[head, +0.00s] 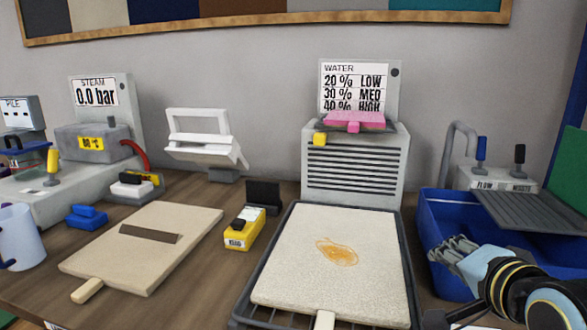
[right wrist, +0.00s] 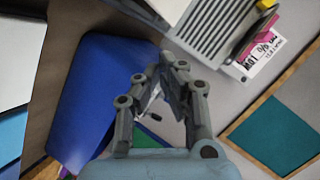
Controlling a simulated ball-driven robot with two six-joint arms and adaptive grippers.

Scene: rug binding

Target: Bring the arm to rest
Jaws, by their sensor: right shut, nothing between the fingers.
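My right gripper (head: 446,251) is at the lower right of the head view, over the left part of a blue bin (head: 428,207). Its fingers are shut with nothing between them. In the right wrist view the fingers (right wrist: 172,62) come together near the middle, in front of the blue bin (right wrist: 90,95). Whether the fingers touch the bin cannot be told. My right arm comes in from the lower right corner. My left gripper is out of view.
A beige rug sample (head: 300,255) with an orange stain lies on a dark rack (head: 412,290) left of the gripper. A vented water unit (head: 350,190) stands at the back.

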